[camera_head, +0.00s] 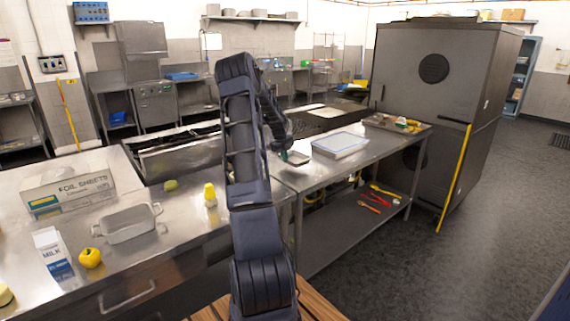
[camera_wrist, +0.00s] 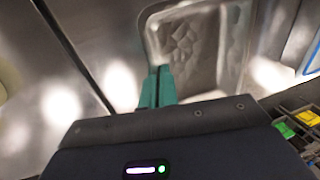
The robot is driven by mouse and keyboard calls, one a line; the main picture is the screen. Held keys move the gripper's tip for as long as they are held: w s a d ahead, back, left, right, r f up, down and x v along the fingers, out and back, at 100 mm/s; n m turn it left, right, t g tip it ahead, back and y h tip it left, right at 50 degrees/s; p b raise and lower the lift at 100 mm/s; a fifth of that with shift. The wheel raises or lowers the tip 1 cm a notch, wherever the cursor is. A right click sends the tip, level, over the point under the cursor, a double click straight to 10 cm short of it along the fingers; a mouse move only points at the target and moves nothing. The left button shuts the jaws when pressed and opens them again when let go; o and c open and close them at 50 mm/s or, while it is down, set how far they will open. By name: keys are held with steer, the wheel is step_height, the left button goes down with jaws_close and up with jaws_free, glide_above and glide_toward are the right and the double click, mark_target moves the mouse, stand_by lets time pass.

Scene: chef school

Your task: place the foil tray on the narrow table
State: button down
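The foil tray (camera_wrist: 205,45) is silver with a crinkled floor and rounded corners, at the upper middle of the wrist view. My gripper's teal fingers (camera_wrist: 158,86) are close together at its left rim and look pinched on its thin wall. In the head view, my gripper (camera_head: 296,158) is low over the near-left end of the narrow table (camera_head: 310,182). My arm hides that spot, and I cannot pick out the foil tray there.
A blue-edged pale tray (camera_head: 340,144) and an organiser with small items (camera_head: 396,123) occupy the narrow table. The left counter holds a foil-sheets box (camera_head: 68,190), a handled grey pan (camera_head: 128,222), a milk carton (camera_head: 53,255) and a yellow pepper (camera_head: 90,257). A tall grey cabinet (camera_head: 433,100) stands behind.

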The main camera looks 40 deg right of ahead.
steer(key=shift+a+x, duration=0.15)
steer(key=shift+x, duration=0.55)
steer(key=shift+a+x, duration=0.15)
steer(key=shift+x, duration=0.5)
steer(key=shift+f, duration=0.25)
steer(key=c, duration=1.7)
jaws_free()
